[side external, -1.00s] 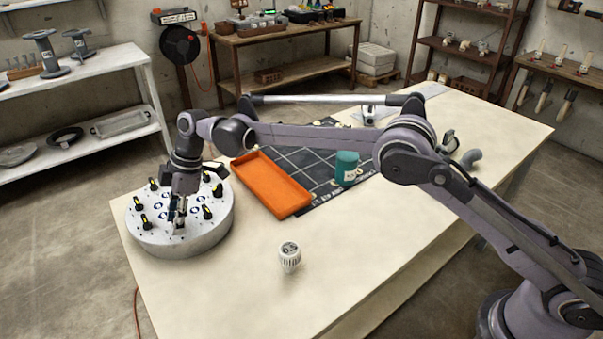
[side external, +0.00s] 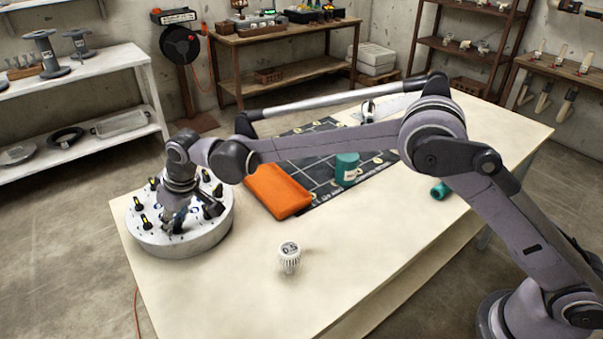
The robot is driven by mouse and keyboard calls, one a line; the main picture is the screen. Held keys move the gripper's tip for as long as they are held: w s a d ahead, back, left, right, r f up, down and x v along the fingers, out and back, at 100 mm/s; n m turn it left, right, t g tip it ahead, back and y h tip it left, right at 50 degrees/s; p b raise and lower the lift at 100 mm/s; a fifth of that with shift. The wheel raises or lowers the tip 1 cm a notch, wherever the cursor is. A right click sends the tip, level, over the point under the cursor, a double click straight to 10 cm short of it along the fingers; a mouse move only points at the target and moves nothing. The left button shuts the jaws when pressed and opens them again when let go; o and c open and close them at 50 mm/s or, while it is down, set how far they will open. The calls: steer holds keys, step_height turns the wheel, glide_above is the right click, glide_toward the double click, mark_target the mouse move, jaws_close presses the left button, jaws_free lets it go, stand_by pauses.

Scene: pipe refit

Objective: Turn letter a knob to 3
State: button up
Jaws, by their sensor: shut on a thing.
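A round white drum (side external: 200,245) stands at the left end of the table, with several black knobs with yellow marks on its top. One knob (side external: 139,203) shows at its left edge and another (side external: 144,221) at its front left. My gripper (side external: 175,227) points down at the front part of the drum's top and is shut on a knob there. My wrist and fingers largely hide that knob. The letters and numbers are too small to read, so I cannot tell which knob it is or where it points.
Another teal piece (side external: 440,190) lies farther right. A white ribbed bulb-like object (side external: 289,257) stands in front. The table's front is otherwise clear.

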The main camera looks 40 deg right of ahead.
steer(key=m+h, duration=0.1)
steer(key=m, duration=0.1)
steer(key=m+h, duration=0.1)
steer(key=m, duration=0.4)
steer(key=shift+a+t+h, duration=0.25)
steer(key=shift+t+h, duration=0.05)
steer(key=shift+h, duration=0.1)
steer(key=m, duration=0.2)
steer(key=m+h, duration=0.1)
steer(key=m, duration=0.1)
steer(key=shift+a+m+g+h, duration=0.1)
steer(key=shift+m+g+h, duration=0.2)
steer(key=shift+m+g, duration=0.1)
steer(key=shift+m+h, duration=0.3)
steer(key=shift+m, duration=1)
steer(key=o, duration=1.2)
steer(key=shift+c, duration=0.2)
steer(key=shift+r, duration=0.1)
